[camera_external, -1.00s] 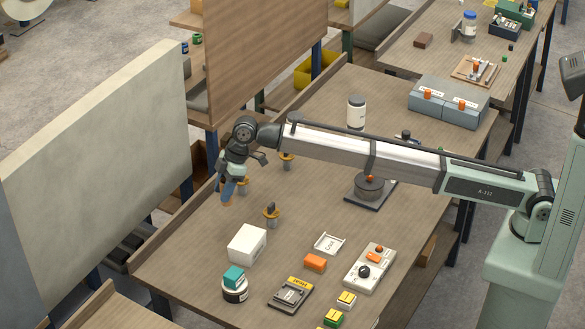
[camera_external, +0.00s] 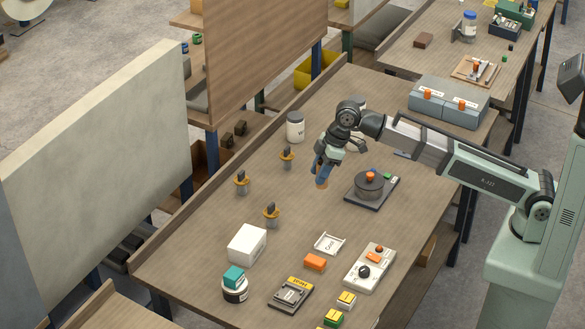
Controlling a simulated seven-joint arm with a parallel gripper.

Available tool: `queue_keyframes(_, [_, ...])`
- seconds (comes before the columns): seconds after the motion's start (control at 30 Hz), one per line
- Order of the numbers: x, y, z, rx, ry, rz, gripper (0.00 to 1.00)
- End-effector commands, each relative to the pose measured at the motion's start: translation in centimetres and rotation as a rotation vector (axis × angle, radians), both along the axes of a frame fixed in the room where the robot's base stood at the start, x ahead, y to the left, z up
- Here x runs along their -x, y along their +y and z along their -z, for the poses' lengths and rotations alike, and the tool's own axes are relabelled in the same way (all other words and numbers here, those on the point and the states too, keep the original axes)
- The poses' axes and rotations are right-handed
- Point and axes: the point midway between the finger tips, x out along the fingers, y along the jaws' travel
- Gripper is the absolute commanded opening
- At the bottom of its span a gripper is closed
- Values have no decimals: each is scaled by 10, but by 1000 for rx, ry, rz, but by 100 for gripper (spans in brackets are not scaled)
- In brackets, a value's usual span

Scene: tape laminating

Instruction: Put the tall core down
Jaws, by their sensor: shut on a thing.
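My gripper (camera_external: 323,172), with blue fingers, points down above the middle of the table and is shut on a small tan-brown piece, which I take to be the tall core (camera_external: 321,184). Only its lower end shows below the fingers. It is just left of a dark square base with a round grey drum (camera_external: 369,189) topped by an orange knob. I cannot tell its exact height above the table. A white tray with a printed label (camera_external: 329,243) lies in front of it.
Three dark posts on orange bases (camera_external: 287,159) (camera_external: 241,183) (camera_external: 271,216) stand to the left. A white jar (camera_external: 295,127) stands behind. A white box (camera_external: 247,244), an orange block (camera_external: 315,262) and a control box (camera_external: 358,278) lie nearer. Bare wood surrounds the posts.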

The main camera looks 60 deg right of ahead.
Motion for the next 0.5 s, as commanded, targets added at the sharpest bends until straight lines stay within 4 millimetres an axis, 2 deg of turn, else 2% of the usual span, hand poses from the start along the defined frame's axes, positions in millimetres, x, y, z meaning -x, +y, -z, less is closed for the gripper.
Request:
queue_keyframes(0.03, [22,-11,7,-1,-1,28,12])
queue_keyframes(0.2, [51,-31,20,-1,-2,156,12])
queue_keyframes(0.5, [51,-36,21,-1,-1,351,12])
